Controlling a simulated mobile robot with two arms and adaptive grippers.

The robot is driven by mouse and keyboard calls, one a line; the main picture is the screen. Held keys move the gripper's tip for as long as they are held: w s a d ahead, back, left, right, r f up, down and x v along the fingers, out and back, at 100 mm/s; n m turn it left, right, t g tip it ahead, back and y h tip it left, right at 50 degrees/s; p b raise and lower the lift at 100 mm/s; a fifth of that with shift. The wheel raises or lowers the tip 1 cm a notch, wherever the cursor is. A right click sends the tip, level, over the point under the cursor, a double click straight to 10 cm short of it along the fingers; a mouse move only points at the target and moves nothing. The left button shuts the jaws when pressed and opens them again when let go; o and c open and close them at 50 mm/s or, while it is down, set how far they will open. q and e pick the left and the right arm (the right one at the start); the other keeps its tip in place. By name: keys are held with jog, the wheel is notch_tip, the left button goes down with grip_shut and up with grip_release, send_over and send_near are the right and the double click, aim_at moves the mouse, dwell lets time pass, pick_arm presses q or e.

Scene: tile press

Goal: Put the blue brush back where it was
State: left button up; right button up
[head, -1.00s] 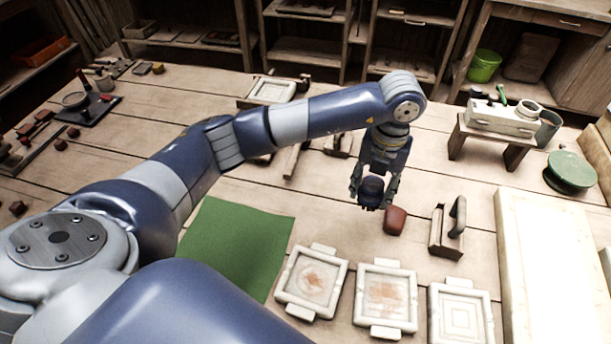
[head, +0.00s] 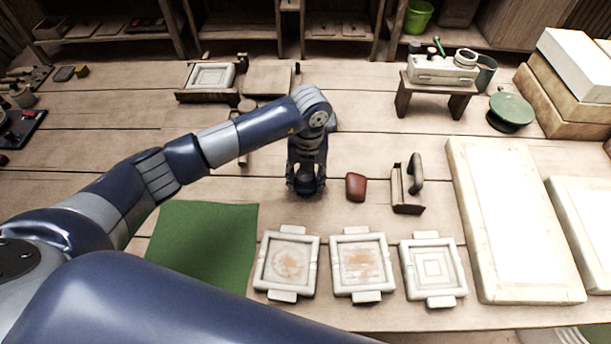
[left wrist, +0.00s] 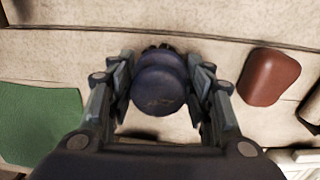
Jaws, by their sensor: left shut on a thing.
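The blue brush (left wrist: 160,90) is a dark blue rounded piece, seen from above in the left wrist view. My left gripper (left wrist: 160,95) has its fingers closed around its sides. In the head view the left gripper (head: 305,182) points down over the middle of the table, with the blue brush (head: 305,187) between its fingertips. The brush's underside is hidden, so I cannot tell whether it touches the table. My right gripper is not in view.
A red-brown block (head: 356,187) lies close right of the gripper, then a handled tool (head: 408,187). Three white framed tiles (head: 287,291) line the front. A green mat (head: 203,245) lies left. White slabs (head: 510,235) fill the right side.

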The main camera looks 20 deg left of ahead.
aim_at(308, 173)
pick_arm(q)
jog(key=shift+f, duration=0.3)
jog(key=o, duration=0.9)
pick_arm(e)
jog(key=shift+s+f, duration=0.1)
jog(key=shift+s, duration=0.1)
pick_arm(q)
jog(key=shift+r, duration=0.3)
jog(key=r, duration=0.5)
jog(key=r+b, duration=0.1)
jog(key=r, duration=0.4)
jog(key=shift+w+d+r, duration=0.1)
jog(key=shift+d+r, duration=0.1)
jog(key=shift+r, duration=0.05)
jog(key=shift+r+b, duration=0.3)
jog(key=shift+r, duration=0.25)
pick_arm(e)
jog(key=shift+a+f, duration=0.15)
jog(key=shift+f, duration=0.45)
